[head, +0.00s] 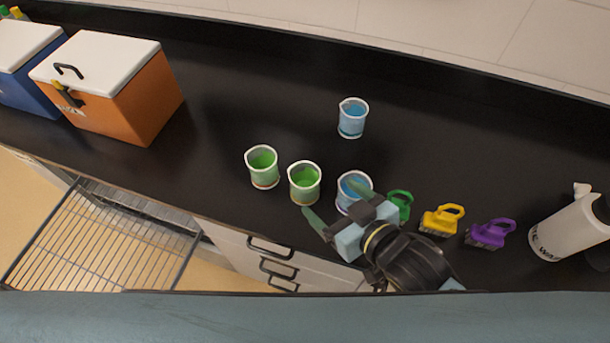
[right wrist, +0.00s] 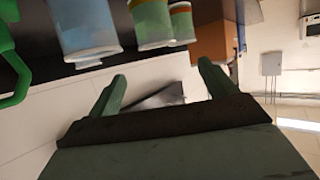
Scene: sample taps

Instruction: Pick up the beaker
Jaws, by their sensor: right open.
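Several beakers stand upright on the black counter. Two hold green liquid: a left one (head: 262,167) and a right one (head: 304,184). Two hold blue liquid: a far one (head: 352,118) and a near one (head: 353,181), the near one partly hidden by a finger of my right gripper. My right gripper (head: 328,198) is open and empty at the counter's front edge, its fingers pointing toward the near blue and right green beakers. In the right wrist view, the near blue beaker (right wrist: 85,28) and a green beaker (right wrist: 152,20) show beyond the open fingers (right wrist: 162,72). My left gripper is out of view.
A white bottle (head: 565,230) stands far right. An orange box (head: 135,100) and blue box (head: 28,88) stand left.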

